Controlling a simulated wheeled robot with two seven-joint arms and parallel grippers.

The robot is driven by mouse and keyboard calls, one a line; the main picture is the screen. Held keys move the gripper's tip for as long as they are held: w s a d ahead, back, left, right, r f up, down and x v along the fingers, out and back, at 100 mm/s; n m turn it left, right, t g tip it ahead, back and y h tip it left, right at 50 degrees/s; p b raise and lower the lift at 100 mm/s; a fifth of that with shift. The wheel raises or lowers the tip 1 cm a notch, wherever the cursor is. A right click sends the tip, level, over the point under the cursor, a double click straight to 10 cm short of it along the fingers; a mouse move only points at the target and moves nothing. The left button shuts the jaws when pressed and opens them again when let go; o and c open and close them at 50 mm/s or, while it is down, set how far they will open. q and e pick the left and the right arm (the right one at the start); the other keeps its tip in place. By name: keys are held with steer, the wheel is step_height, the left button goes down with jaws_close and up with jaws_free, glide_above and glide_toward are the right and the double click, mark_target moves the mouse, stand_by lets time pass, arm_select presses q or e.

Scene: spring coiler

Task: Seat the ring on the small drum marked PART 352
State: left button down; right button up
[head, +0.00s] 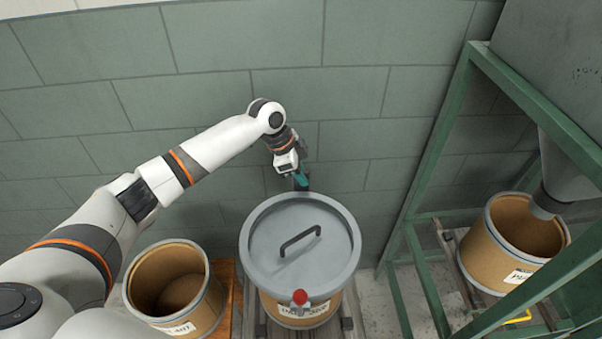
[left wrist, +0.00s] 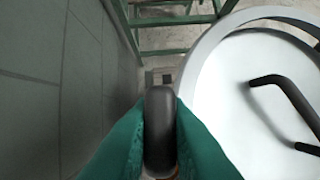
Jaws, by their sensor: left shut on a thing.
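A lidded drum (head: 268,307) stands in the middle of the head view; the print on its label is too small to read surely. Its grey lid (head: 270,240) has a dark bar handle. A grey ring (head: 352,272) runs around the lid's rim, with a red knob (head: 300,297) at the front. I cannot tell how the ring sits all round. My left gripper (head: 301,178) is behind the drum, near the wall. Its teal fingers are shut on a dark rounded bar (left wrist: 159,130), beside the pale lid (left wrist: 235,110) in the left wrist view. My right gripper is not in view.
An open, empty drum (head: 140,290) stands at the left. Another open drum (head: 480,270) stands at the right under a grey funnel (head: 560,170), inside a green frame (head: 425,170). The block wall (head: 335,95) is close behind my left gripper.

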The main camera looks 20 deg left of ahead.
arm_select(q)
steer(key=shift+f, duration=1)
stand_by(0.6)
steer(key=c, duration=0.8)
jaws_free()
steer(key=shift+o, duration=0.2)
step_height(320, 180, up, 12)
steer(key=p, duration=1)
steer(key=shift+p, duration=0.35)
stand_by(0.6)
